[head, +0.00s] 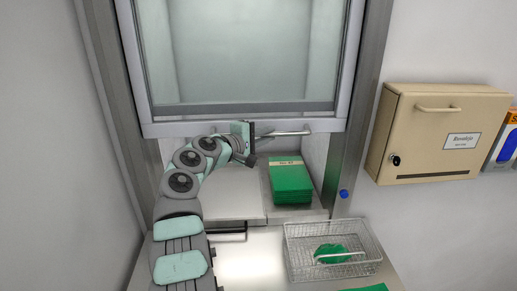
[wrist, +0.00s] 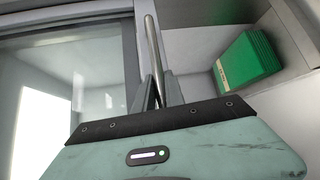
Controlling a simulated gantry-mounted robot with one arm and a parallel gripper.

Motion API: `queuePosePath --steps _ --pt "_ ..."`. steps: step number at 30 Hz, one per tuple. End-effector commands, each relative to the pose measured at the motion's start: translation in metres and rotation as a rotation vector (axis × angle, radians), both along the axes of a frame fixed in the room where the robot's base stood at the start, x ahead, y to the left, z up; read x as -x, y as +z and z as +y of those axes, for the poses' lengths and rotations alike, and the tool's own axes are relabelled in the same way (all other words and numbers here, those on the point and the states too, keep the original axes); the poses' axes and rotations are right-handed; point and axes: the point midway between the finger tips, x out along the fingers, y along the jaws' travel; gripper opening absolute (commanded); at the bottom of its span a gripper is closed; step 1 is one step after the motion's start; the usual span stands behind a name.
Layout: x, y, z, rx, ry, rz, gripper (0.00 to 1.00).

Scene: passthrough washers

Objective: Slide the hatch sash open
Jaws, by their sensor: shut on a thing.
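The hatch sash (head: 245,122) is a framed glass pane, and its lower rail stands well above the counter, with an open gap beneath it. A horizontal bar handle (head: 290,133) runs along the lower rail. My gripper (head: 247,142) is at the left part of this handle. In the wrist view my gripper (wrist: 160,92) has its two fingers shut on the bar handle (wrist: 152,45), which extends away between them. The sash glass (wrist: 75,80) fills the left of the wrist view. The fingers hide the gripped part of the handle.
A stack of green packs (head: 291,182) stands inside the hatch at right, also in the wrist view (wrist: 247,62). A wire basket (head: 300,243) with a green item stands in front. A beige wall box (head: 440,132) hangs at right. A blue button (head: 344,193) sits on the right post.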

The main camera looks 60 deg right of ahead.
Motion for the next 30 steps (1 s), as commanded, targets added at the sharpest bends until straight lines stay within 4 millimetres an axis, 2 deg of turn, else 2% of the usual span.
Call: queuePosePath --steps 1,4,16,17,24,30 --pt "-0.0015 0.0097 0.0002 0.005 0.004 -0.004 0.00" --pt "-0.0016 0.0146 0.0002 0.006 0.005 -0.004 0.00" --pt "-0.0018 0.0158 0.0002 0.006 0.005 -0.003 0.00" --pt "-0.0019 0.0157 0.0002 0.006 0.005 -0.003 0.16" --pt "-0.0013 0.0148 0.0001 0.004 0.004 -0.003 0.36" --pt "-0.0008 0.0147 -0.0001 0.004 0.002 -0.002 0.36"
